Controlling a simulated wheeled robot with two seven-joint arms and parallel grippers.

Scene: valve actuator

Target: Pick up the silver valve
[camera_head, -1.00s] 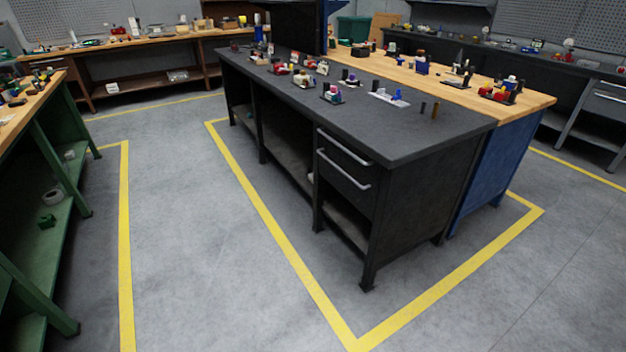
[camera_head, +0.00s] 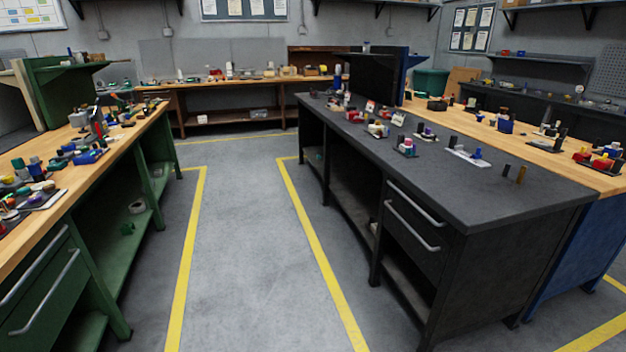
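I cannot single out the silver valve; the parts on the benches are too small to tell apart. The black workbench (camera_head: 520,195) on the right bears several small assemblies, among them a light grey plate with a blue part (camera_head: 468,157). The green workbench (camera_head: 62,268) on the left has a wooden top crowded with small coloured parts. Neither of my grippers is in view.
A clear grey floor aisle (camera_head: 235,240) runs between the benches, edged by yellow lines. A brown bench (camera_head: 155,104) with small items closes the far end. A wooden-topped blue bench (camera_head: 585,245) adjoins the black one on the right. Drawer handles stick out on both sides.

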